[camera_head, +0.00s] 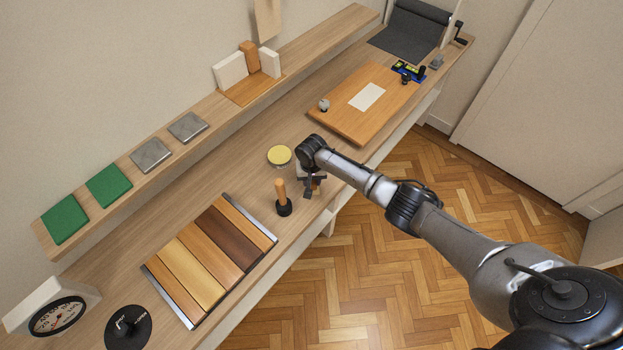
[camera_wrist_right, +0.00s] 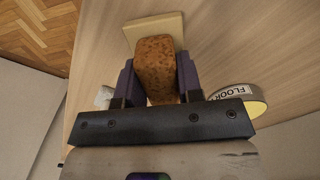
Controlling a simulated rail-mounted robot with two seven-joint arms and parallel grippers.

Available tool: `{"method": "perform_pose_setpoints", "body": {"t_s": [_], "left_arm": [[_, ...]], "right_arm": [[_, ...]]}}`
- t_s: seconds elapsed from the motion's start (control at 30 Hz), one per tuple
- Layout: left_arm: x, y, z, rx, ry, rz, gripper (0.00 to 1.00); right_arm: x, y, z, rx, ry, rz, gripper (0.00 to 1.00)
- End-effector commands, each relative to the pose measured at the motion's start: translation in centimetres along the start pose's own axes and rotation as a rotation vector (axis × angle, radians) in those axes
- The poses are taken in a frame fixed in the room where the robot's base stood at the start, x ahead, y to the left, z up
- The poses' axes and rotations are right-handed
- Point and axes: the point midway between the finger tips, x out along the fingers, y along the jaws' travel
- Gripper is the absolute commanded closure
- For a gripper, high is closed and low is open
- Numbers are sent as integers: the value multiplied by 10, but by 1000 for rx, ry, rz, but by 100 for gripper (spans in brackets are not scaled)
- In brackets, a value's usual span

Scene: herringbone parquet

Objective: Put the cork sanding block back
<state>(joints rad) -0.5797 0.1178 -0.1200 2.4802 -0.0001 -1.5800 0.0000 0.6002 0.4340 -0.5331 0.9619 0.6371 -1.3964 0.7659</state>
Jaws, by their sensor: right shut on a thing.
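The brown speckled cork sanding block (camera_wrist_right: 155,66) is between the two dark fingers of my right gripper (camera_wrist_right: 158,82) in the right wrist view. The gripper is shut on it. A pale flat piece (camera_wrist_right: 150,27) shows behind the block; I cannot tell whether they touch. In the head view my right gripper (camera_head: 312,183) is over the front part of the bench, beside the yellow-lidded tin (camera_head: 279,156). The block is mostly hidden there by the gripper and wrist. My left gripper is not in view.
A dark-based tool with a wooden handle (camera_head: 281,194) stands close to the gripper. Wood samples (camera_head: 210,255) lie front left, and a wooden board (camera_head: 340,105) lies further right. The raised shelf (camera_head: 205,105) holds pale blocks (camera_head: 231,69), an orange-brown block (camera_head: 249,55), grey pads and green pads.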

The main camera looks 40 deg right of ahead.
Motion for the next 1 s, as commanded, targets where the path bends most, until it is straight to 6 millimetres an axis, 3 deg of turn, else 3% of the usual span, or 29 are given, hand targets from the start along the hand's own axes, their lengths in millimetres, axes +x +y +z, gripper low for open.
{"method": "perform_pose_setpoints", "body": {"t_s": [0.3,0.33,0.6,0.77,0.93,1.0], "left_arm": [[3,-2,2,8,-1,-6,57],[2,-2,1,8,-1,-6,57],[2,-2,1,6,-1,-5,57],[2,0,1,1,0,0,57],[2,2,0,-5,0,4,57],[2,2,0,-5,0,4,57]], "right_arm": [[6,0,0,0,0,0,90],[5,0,0,0,0,0,64],[5,0,0,0,0,0,38],[5,0,0,0,0,0,37],[5,0,0,0,0,0,21],[5,0,0,0,0,0,20]]}}
